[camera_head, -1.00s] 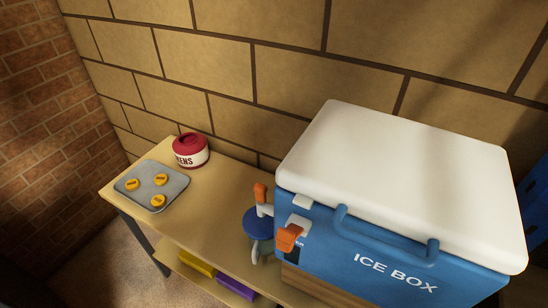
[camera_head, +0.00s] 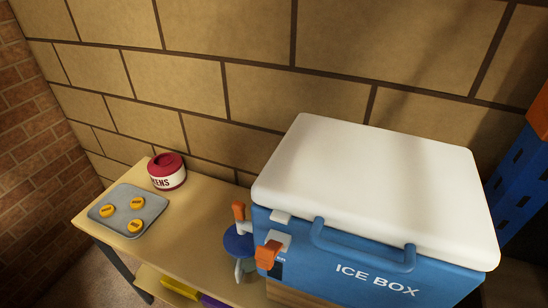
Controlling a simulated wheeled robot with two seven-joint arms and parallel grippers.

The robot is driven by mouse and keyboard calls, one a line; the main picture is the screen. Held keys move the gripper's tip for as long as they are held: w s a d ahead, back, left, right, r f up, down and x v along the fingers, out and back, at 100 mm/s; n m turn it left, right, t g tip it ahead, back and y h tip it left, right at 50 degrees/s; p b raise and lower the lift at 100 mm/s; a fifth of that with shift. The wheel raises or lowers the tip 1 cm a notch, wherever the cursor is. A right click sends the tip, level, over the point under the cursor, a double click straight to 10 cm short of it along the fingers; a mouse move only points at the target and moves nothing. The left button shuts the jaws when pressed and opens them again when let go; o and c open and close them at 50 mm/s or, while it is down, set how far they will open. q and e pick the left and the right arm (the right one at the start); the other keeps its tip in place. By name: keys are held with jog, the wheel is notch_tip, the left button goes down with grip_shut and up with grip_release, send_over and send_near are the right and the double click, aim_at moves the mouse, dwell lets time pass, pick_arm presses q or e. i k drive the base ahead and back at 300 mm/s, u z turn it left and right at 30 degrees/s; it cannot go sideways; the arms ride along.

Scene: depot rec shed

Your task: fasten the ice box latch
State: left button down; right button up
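The blue ice box (camera_head: 345,262) stands at the right on the bench, with its white lid (camera_head: 375,180) down over it. The latch (camera_head: 268,254) is on its front near the left corner, an orange tab with a pale piece (camera_head: 279,239) behind it. The tab sticks out from the box front. A small white block (camera_head: 281,216) sits above, just under the lid rim, with a gap between it and the tab. Whether anything links them is too small to tell. Neither of my grippers is in view.
A blue disc-shaped device (camera_head: 239,241) with an orange-tipped handle stands close left of the ice box. A grey tray (camera_head: 113,223) with yellow discs and a red-and-white pot (camera_head: 167,172) sit farther left on the wooden bench (camera_head: 200,208). A blue-and-orange rack (camera_head: 516,178) stands right.

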aim_at(265, 256)
jog(key=z, duration=1.55)
jog(key=k, duration=0.85)
jog(key=u, duration=0.95)
